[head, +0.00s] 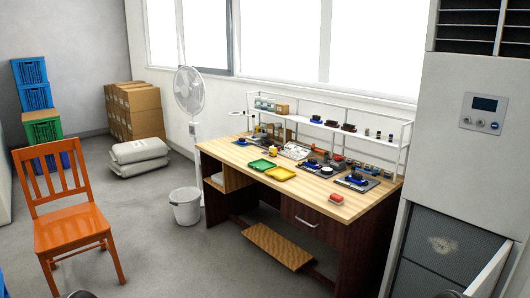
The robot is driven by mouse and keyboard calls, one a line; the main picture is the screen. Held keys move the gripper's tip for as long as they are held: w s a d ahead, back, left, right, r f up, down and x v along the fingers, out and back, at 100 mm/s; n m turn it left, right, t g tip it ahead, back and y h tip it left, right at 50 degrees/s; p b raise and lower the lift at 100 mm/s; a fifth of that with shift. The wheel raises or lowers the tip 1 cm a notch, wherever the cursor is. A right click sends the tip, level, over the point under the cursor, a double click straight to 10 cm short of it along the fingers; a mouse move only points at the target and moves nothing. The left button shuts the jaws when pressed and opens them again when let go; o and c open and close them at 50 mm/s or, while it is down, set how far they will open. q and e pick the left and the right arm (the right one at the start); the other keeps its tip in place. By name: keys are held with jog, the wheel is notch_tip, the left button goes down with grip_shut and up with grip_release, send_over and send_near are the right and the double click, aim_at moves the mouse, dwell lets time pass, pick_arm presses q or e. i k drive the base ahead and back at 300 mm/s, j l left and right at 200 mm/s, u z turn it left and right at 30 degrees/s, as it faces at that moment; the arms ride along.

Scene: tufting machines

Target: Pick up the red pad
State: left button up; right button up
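The red pad (336,198) is a small red block on the wooden desk top, near the front edge towards the right end. It lies apart from other things, in front of a dark mat with a blue item (355,180). Neither gripper can be made out; only small dark shapes show at the bottom edge of the view.
The wooden desk (318,204) also bears a green tray (262,165), a yellow tray (280,174) and several small tools. A white shelf rack (330,126) stands along its back. An orange chair (70,232), a grey bucket (186,212) and a large white cabinet (468,150) flank it. Open floor lies in front.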

aim_at(336, 199)
jog(key=k+l+z, duration=0.15)
jog(key=k+z, duration=0.2)
jog(key=k+l+z, duration=0.25)
jog(key=z, duration=0.15)
jog(key=k+l+z, duration=0.35)
jog(key=i+j+z, duration=0.1)
jog(key=i+j, duration=0.6)
jog(key=i+j+z, duration=0.15)
jog(key=i+j, duration=0.55)
jog(key=j, duration=0.15)
jog(key=i+j+z, duration=0.15)
jog(key=i+j, duration=0.2)
jog(key=i+j+z, duration=0.1)
jog(key=i+j, duration=0.2)
jog(key=j, duration=0.25)
jog(key=i+j, duration=0.3)
jog(key=j, duration=0.15)
jog(key=z, duration=0.05)
